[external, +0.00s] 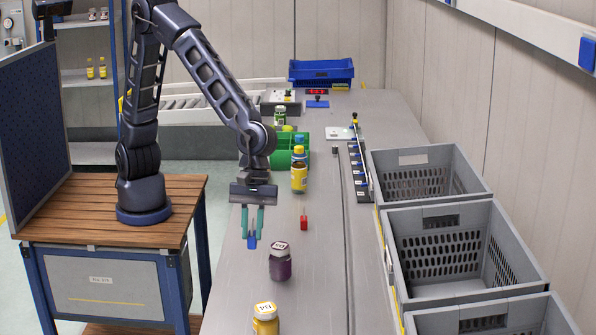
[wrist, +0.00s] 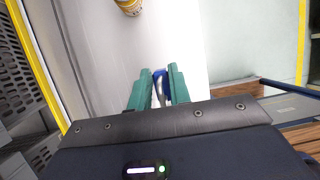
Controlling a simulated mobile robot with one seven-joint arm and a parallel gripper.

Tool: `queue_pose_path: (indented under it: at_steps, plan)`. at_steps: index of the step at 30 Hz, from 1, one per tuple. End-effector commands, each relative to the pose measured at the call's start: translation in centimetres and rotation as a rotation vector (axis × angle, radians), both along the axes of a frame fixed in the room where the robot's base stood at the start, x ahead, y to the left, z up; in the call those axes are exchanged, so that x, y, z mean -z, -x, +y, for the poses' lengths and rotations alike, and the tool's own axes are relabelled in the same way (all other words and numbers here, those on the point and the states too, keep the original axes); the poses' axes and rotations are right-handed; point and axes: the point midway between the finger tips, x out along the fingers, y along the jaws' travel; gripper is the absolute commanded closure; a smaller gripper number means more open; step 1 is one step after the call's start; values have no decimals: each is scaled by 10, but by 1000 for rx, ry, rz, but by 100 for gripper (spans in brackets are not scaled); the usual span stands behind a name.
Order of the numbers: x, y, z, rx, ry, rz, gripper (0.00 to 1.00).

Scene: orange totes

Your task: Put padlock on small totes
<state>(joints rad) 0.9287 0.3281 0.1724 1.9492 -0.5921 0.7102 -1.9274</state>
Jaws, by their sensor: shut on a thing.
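My gripper (external: 253,236) has green fingers pointing down and is shut on a small blue padlock (external: 252,242). The padlock sits between the fingertips over the left edge of the grey table; I cannot tell whether it touches the surface. In the wrist view the padlock (wrist: 160,85) shows blue and grey, partly hidden between the fingers (wrist: 157,88). Open grey totes stand in a row on the right: a far one (external: 425,157), a middle one (external: 440,222) and a near one (external: 490,318), cut off by the frame. Which totes count as small is unclear.
A purple-bodied jar (external: 280,268) and a yellow jar (external: 265,322) stand near the gripper. A red block (external: 304,223) and a yellow bottle (external: 299,178) stand farther back. A green bin (external: 284,158) and a blue crate (external: 322,72) lie beyond. A dark rack (external: 358,172) stands before the far tote.

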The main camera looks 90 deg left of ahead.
Motion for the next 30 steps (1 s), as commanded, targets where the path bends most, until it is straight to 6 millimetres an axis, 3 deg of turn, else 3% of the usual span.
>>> queue_pose_path:
  at_steps: [12,23,30]
  plan:
    - [89,0,1,-1,-2,3,100]
    - [116,0,0,0,-1,1,100]
    - [147,0,1,-1,-1,2,100]
